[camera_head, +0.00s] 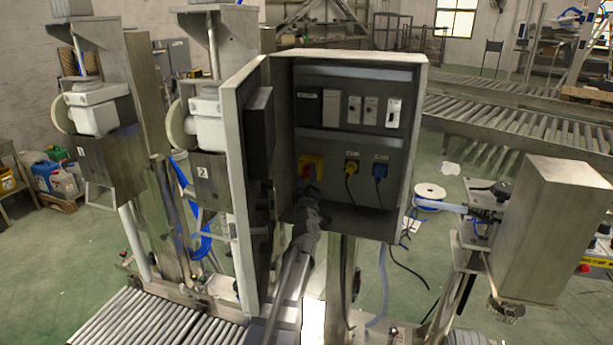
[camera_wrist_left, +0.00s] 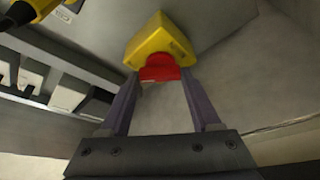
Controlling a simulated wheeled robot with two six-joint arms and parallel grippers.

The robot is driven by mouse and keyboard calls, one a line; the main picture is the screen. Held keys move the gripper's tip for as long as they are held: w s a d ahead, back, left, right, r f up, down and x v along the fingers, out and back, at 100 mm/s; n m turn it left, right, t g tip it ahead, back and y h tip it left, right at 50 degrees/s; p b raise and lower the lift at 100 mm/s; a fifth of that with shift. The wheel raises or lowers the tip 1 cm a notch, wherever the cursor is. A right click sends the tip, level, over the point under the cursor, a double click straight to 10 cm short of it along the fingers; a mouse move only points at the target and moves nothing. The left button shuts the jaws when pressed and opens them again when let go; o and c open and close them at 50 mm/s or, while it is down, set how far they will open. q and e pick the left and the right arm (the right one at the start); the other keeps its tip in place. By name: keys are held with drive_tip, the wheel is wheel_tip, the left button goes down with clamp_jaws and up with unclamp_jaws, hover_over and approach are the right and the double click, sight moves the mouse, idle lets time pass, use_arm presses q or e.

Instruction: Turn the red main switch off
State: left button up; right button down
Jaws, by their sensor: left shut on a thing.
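The red main switch (camera_wrist_left: 160,68) sits on a yellow square plate (camera_wrist_left: 165,38) in the left wrist view. In the head view the yellow plate (camera_head: 312,162) is at the lower left inside the open grey electrical cabinet (camera_head: 345,225), and the switch is mostly hidden behind my gripper. My left gripper (camera_head: 309,183) reaches into the cabinet from below. Its two fingers (camera_wrist_left: 158,84) stand on either side of the red switch, shut on it. The exact angle of the switch is hard to tell. My right gripper is not in view.
The cabinet door (camera_head: 245,180) stands open at the left, close to my left arm. A yellow plug (camera_head: 351,168) and a blue plug (camera_head: 380,171) with cables are right of the switch. Several breakers and modules (camera_head: 355,108) line the row above.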

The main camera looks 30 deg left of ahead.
use_arm(q)
drive_tip(key=n+g+p, duration=0.1)
drive_tip(key=n, duration=0.1)
drive_tip(key=n+g+p, duration=0.1)
drive_tip(key=n+p, duration=0.1)
drive_tip(key=n, duration=0.1)
drive_tip(key=shift+r, duration=0.35)
drive_tip(key=n+p, duration=0.1)
drive_tip(key=n, duration=0.1)
drive_tip(key=n+g+p, duration=0.1)
drive_tip(key=n+p, duration=0.1)
drive_tip(key=shift+r+g+p, duration=0.1)
drive_tip(key=shift+g+p, duration=0.2)
drive_tip(key=n+h+p, duration=0.1)
drive_tip(key=n+p, duration=0.1)
drive_tip(key=n, duration=0.1)
drive_tip(key=shift+g, duration=0.4)
drive_tip(key=shift+a+n+h+p, duration=0.1)
drive_tip(key=shift+n+h+p, duration=0.7)
drive_tip(key=shift+n+p, duration=0.3)
drive_tip(key=shift+f+n+g, duration=0.2)
drive_tip(key=shift+n+g, duration=0.1)
drive_tip(key=shift+s, duration=0.1)
drive_tip(key=o, duration=1.4)
